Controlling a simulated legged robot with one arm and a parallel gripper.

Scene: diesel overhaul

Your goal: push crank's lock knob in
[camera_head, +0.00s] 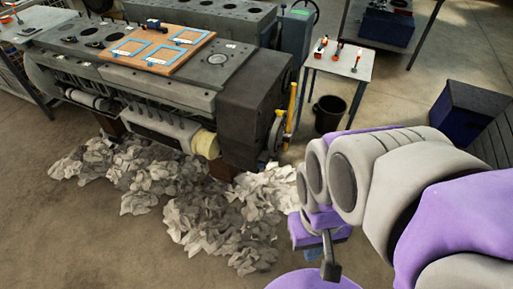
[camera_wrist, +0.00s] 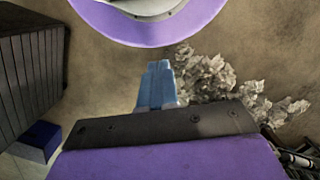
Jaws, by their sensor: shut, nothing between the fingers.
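My gripper (camera_head: 313,256) is low at the right, in front of the engine and well apart from the crank, partly hidden by my arm. In the wrist view my gripper's blue fingers (camera_wrist: 158,68) are together and empty, over bare floor. The crank is not seen clearly in the wrist view.
Crumpled grey-white rags (camera_head: 215,220) cover the floor along the engine. A small table (camera_head: 350,62) with tools and a black bucket (camera_head: 329,113) stand behind the crank. A dark blue box (camera_head: 465,110) is at the right. Floor at the front left is clear.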

